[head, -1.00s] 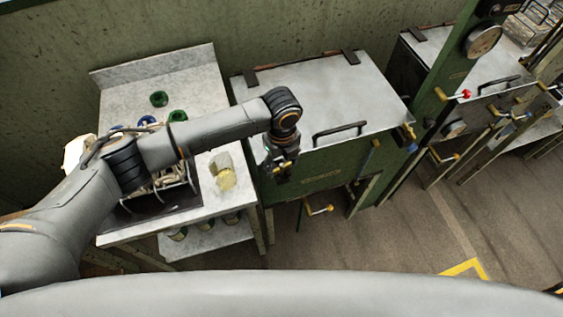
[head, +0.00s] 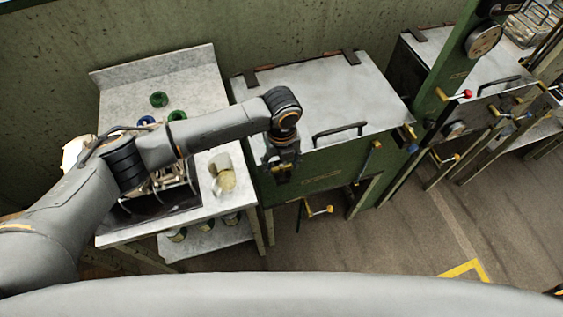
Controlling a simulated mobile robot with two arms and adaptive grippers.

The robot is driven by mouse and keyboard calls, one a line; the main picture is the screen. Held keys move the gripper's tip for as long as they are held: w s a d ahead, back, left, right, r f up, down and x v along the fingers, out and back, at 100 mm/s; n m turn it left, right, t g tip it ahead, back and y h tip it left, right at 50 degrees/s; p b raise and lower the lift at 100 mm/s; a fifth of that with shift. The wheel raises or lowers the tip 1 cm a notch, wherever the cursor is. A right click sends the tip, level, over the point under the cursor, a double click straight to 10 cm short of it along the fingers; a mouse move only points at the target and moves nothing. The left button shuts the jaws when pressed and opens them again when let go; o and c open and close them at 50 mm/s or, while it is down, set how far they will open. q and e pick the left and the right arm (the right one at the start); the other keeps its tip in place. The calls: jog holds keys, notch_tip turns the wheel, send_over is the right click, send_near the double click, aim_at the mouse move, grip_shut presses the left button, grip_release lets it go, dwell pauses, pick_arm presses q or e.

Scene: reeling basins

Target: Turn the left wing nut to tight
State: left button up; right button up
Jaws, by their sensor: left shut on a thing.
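My left gripper (head: 282,171) points down at the front left edge of the green basin (head: 330,165) with the grey lid (head: 320,95). It is shut on a small brass-yellow part, the left wing nut (head: 281,178), which is mostly hidden by the fingers. How far the nut is turned cannot be seen. A second brass-coloured fitting (head: 410,131) shows at the front right corner of the lid. My right gripper is not in view.
A marble-topped table (head: 150,90) to the left holds green spools (head: 177,115), a jar (head: 224,180) and a dark tray. The floor in front is clear.

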aim_at(282, 166)
pick_arm(q)
jog(key=o, duration=1.1)
jog(key=shift+o, duration=0.2)
notch_tip(282, 166, up, 12)
